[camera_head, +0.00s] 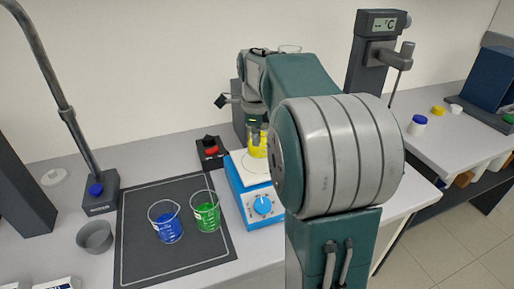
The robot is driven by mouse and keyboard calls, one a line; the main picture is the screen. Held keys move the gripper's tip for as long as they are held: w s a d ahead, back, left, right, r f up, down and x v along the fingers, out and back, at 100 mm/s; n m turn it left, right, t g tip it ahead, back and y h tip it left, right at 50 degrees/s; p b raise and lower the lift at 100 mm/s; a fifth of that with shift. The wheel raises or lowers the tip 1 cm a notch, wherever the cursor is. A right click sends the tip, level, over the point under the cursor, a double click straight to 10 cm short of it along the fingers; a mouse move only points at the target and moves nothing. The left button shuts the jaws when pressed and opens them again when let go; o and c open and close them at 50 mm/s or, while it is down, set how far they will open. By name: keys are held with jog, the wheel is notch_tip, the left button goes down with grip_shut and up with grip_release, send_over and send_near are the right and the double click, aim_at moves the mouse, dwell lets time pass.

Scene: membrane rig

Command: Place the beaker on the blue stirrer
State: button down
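The blue stirrer (239,192) stands at the bench's middle, with a white top plate and a blue knob on its front. A beaker with yellow liquid (257,149) is upright over the rear of the plate; I cannot tell whether its base touches it. My gripper (258,132) points down at this beaker, its fingers overlapping the upper part. The fingers are small and partly hidden, so I cannot tell whether they grip the glass. A beaker with blue liquid (168,229) and a beaker with green liquid (207,215) stand on the dark mat.
The dark mat (150,261) lies left of the stirrer. A black box with a red switch (210,149) sits behind. A grey bowl (95,236) and a stand with a blue knob (98,195) are at left. My arm hides the bench right of the stirrer.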

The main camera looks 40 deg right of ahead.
aim_at(258, 156)
jog(key=shift+w+d+f, duration=0.1)
jog(key=shift+d+f, duration=0.1)
jog(key=shift+f, duration=0.75)
jog(key=shift+w+d+f, duration=0.1)
jog(key=shift+d+f, duration=0.05)
jog(key=shift+f, duration=0.8)
jog(key=c, duration=0.8)
grip_release()
jog(key=shift+f, duration=0.1)
